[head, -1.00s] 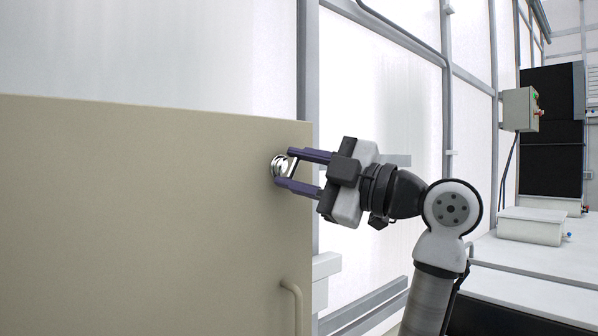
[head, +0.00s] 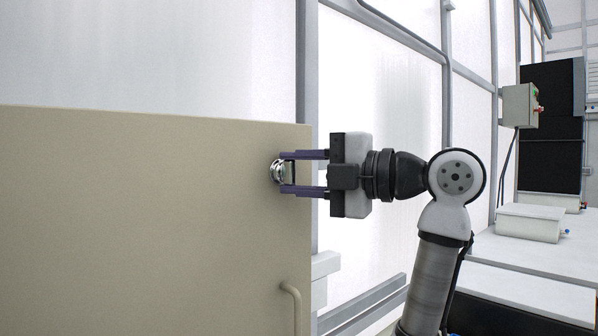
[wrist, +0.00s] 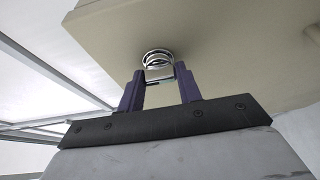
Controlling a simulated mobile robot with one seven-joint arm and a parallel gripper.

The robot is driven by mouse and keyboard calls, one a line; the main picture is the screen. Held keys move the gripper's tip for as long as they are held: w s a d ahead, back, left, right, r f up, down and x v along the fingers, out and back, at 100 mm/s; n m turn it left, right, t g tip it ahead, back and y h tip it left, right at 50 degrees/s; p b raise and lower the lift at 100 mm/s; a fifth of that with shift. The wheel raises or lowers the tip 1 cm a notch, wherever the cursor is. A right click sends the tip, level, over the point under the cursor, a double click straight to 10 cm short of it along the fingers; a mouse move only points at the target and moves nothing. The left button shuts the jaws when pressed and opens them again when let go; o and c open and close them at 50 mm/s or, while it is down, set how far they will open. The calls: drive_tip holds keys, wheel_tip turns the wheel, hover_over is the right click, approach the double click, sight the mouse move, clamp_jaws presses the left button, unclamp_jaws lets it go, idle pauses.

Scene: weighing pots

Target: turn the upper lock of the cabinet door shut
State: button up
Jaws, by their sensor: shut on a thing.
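The beige cabinet door (head: 150,220) fills the left of the head view. The upper lock (head: 276,171), a round shiny metal fitting with a knob, sits near the door's upper right edge. My gripper (head: 287,172) reaches in from the right, with its two purple fingers level, one above and one below the knob, and is shut on it. In the wrist view the lock (wrist: 157,57) shows as a round chrome base on the door (wrist: 215,40), with its knob between the tips of my gripper (wrist: 160,76). The exact angle of the knob is hard to tell.
A curved handle (head: 292,305) stands out from the door below the lock. Behind are translucent wall panels with grey frames. A white bench (head: 485,250) with a white box (head: 530,222) and a wall-mounted control box (head: 520,105) stand to the right.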

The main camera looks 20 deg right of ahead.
idle(0.3)
drive_tip(key=o, duration=1)
drive_tip(key=b+v, duration=0.3)
drive_tip(key=v, duration=1.1)
drive_tip(key=shift+b, duration=0.3)
drive_tip(key=shift+w, duration=0.1)
